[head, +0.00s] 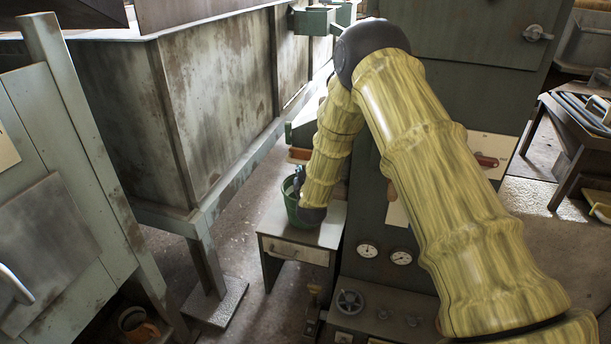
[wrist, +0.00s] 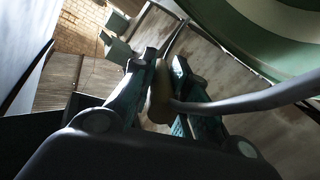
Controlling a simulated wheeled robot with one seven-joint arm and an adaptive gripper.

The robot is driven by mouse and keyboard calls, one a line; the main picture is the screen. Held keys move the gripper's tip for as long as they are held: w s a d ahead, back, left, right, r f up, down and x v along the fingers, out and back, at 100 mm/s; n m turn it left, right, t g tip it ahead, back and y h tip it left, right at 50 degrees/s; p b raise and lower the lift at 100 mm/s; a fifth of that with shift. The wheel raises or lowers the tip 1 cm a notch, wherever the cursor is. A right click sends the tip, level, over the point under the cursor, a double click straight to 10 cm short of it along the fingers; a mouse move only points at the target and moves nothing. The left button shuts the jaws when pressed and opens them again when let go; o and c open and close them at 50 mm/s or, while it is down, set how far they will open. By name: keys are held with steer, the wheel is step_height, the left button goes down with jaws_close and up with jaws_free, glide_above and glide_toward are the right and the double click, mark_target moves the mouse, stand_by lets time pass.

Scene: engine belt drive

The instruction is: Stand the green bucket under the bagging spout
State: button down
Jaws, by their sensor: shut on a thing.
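The green bucket (head: 290,202) is at the small pale table in the head view, partly hidden by my arm. In the wrist view its curved green side (wrist: 285,52) fills the upper right, with its grey wire handle (wrist: 255,102) crossing the frame. My gripper (wrist: 164,68) is shut on the handle's tan grip, the bucket beside it. In the head view my gripper (head: 298,180) is small and dark at the bucket's rim. Whether the bucket rests on the table or hangs just above it, I cannot tell. I cannot make out the bagging spout with certainty.
The small pale table (head: 285,232) with a drawer stands between a large rusty bin (head: 215,100) on legs and a dark green machine with gauges (head: 368,250). Bare floor (head: 245,200) shows left of the table. A grey-green cabinet (head: 50,190) stands at left.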

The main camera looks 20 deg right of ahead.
steer(key=shift+f, duration=1)
steer(key=shift+f, duration=0.15)
steer(key=c, duration=1.4)
jaws_free()
